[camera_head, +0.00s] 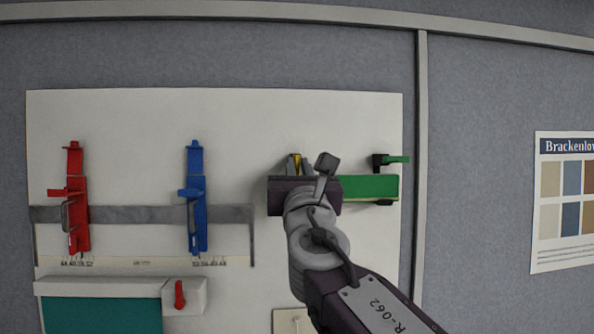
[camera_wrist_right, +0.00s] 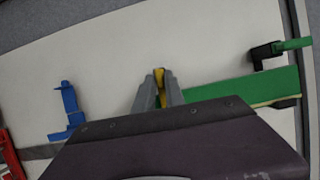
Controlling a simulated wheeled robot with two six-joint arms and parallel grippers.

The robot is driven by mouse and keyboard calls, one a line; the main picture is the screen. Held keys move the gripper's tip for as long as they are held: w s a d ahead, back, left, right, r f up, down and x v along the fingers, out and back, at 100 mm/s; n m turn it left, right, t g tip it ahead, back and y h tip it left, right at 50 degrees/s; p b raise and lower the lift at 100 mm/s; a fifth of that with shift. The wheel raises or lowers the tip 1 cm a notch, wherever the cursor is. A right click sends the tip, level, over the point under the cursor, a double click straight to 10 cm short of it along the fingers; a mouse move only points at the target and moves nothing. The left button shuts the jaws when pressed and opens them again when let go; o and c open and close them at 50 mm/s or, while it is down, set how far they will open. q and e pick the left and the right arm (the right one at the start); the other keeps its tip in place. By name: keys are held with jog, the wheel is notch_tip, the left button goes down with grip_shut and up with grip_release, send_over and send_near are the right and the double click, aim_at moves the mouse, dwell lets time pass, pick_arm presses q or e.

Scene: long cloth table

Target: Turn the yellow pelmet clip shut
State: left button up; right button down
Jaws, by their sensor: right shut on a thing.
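The yellow pelmet clip (camera_head: 297,160) is mostly hidden behind my right gripper in the head view. A narrow yellow strip of it shows between the grey fingers. In the right wrist view the yellow clip (camera_wrist_right: 160,85) shows between the two fingertips. My right gripper (camera_head: 299,163) is shut on the yellow clip; its fingers also show in the right wrist view (camera_wrist_right: 160,88). A green bar (camera_head: 368,188) runs right from behind the gripper. Whether the clip is turned cannot be told. My left gripper is not in view.
A red clamp (camera_head: 75,200) and a blue clamp (camera_head: 195,200) sit on a grey rail (camera_head: 135,214) at the left of the white board (camera_head: 120,115). A black holder with a green lever (camera_head: 395,160) is right of my gripper. A red knob (camera_head: 179,294) sits below.

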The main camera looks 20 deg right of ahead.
jog(key=shift+s+r+n, duration=0.1)
jog(key=shift+n, duration=0.2)
jog(key=c, duration=1.5)
grip_release()
jog(key=b+v, duration=0.7)
jog(key=v, duration=0.2)
jog(key=shift+b, duration=0.3)
jog(key=shift+s+d, duration=0.1)
